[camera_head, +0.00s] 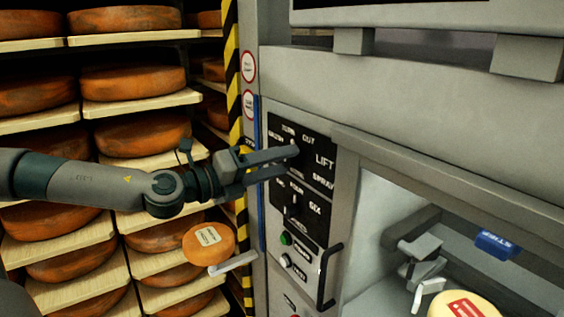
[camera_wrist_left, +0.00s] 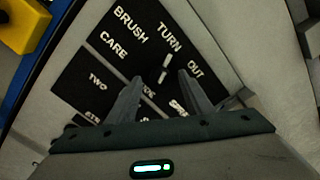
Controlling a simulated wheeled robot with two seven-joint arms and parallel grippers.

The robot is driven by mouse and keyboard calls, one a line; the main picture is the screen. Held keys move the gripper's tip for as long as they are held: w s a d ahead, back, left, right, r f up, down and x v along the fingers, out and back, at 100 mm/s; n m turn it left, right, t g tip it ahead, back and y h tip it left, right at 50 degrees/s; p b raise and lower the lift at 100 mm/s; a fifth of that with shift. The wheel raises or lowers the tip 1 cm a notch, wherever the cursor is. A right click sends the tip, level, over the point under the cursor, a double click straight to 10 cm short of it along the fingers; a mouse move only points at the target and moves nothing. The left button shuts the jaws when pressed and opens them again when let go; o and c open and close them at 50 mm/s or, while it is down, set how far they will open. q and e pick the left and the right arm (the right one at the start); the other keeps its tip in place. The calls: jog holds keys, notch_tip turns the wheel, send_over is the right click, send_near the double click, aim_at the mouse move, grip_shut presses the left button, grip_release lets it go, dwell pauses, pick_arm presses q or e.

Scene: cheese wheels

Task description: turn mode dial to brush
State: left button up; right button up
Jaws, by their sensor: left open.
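The mode dial is a small dark knob with a pale pointer mark, seen in the left wrist view (camera_wrist_left: 165,68) on a black label plate (camera_wrist_left: 118,52). BRUSH, CARE, TURN and OUT are readable around it. The pointer slants up toward the TURN and OUT side; its exact setting is unclear. My left gripper (camera_head: 289,162) is open at the plate in the head view, its fingers hiding most of the dial. In the left wrist view the fingertips (camera_wrist_left: 160,82) lie on either side of the knob's lower end; contact cannot be told.
A second dial (camera_head: 292,206) sits just below, with a green button (camera_head: 286,238) and a dark handle (camera_head: 327,275) under it. A striped post (camera_head: 233,75) and shelves of cheese wheels (camera_head: 133,80) stand left. An open recess (camera_head: 385,215) is at right.

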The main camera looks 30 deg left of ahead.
pick_arm(q)
jog(key=shift+w+d, duration=0.15)
jog(key=shift+w, duration=0.25)
dwell(0.3)
jog(key=c, duration=1)
